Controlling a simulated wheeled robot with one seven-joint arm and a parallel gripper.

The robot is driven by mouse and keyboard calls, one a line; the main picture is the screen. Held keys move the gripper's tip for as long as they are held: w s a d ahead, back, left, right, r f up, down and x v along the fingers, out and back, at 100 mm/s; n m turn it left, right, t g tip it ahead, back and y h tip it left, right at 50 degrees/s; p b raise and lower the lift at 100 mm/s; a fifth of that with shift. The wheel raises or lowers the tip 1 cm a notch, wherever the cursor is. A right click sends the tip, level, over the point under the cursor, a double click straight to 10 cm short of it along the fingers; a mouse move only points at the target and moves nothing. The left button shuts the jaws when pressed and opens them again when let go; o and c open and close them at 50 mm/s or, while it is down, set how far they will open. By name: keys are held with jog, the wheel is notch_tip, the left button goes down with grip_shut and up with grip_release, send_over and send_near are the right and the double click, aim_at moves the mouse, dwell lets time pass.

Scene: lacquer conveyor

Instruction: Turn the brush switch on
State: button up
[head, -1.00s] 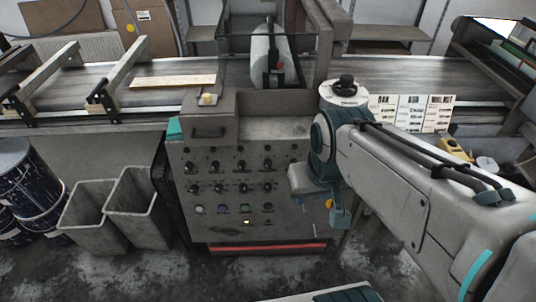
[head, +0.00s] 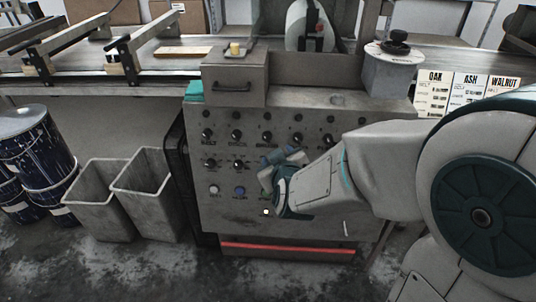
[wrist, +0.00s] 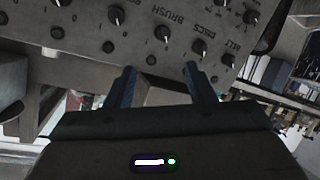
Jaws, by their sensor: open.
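The brush switch is a black rotary knob (head: 266,137) on the grey control panel (head: 320,215), third from the left in the upper knob row. My gripper (head: 283,156) is in front of the panel, just below and right of the brush knob in the head view, hiding some lower controls. In the wrist view its two fingers (wrist: 160,68) are apart and empty, with the brush knob beyond their tips.
Other knobs and buttons crowd the panel close around. A box with a handle (head: 235,88) and a round dial (head: 392,50) stand above it. Grey bins (head: 146,190) and blue drums (head: 40,155) stand at left. The conveyor (head: 170,65) runs behind.

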aim_at(267, 140)
notch_tip(267, 140, down, 7)
jog(key=a+n+t+h+b, duration=0.1)
jog(key=a+n+t+b, duration=0.1)
jog(key=a+t+b, duration=0.3)
jog(key=shift+g, duration=0.3)
jog(key=w+b, duration=0.1)
jog(key=w, duration=0.3)
jog(key=w+d+b, duration=0.1)
jog(key=w, duration=0.9)
jog(key=shift+w+d+r+b, duration=0.15)
jog(key=shift+d+b, duration=0.1)
jog(key=shift+b, duration=0.15)
jog(key=c, duration=1)
